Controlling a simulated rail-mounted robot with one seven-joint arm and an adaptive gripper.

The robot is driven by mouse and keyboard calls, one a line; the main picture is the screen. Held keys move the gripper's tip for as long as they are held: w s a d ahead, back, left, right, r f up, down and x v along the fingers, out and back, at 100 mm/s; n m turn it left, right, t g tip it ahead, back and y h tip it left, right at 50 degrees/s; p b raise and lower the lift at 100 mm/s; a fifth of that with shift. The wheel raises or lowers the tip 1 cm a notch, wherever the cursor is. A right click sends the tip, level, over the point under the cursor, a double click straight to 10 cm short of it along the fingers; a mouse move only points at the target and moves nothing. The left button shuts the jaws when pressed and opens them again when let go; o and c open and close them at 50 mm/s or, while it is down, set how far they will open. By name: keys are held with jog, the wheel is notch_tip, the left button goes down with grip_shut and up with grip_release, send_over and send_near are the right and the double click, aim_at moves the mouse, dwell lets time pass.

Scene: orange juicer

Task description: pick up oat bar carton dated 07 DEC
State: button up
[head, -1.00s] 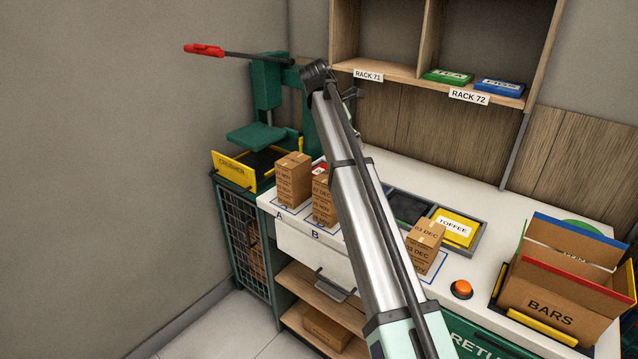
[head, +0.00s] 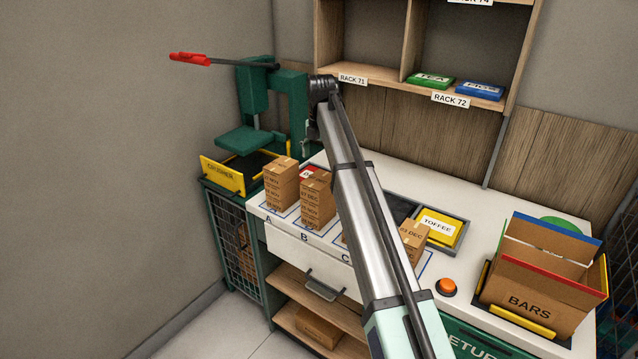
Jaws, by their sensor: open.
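Brown cartons stand in a row on the white counter. The carton at A (head: 281,186) and the carton at B (head: 317,203) carry small repeated dates that seem to end in NOV. A carton right of my arm (head: 414,237) reads DEC, and its day looked like 03 earlier. A sliver of brown near C (head: 345,240) shows beside my arm, which hides the rest. I cannot read 07 DEC on any carton. My gripper (head: 307,146) is small and mostly hidden beyond the arm's far joint, left of the arm and above the cartons. It is open, apart from them.
A green press with a red handle (head: 190,58) and a yellow-fronted crusher tray (head: 222,175) stand at left. A TOFFEE box (head: 437,226) lies in a counter recess. An orange button (head: 446,288) and an open BARS box (head: 540,285) are at right. Shelves (head: 385,78) overhang the back.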

aim_at(319, 179)
jog(key=shift+a+f+p, duration=0.2)
jog(key=shift+f+p, duration=1.35)
jog(key=shift+f, duration=2.35)
jog(key=c, duration=1.2)
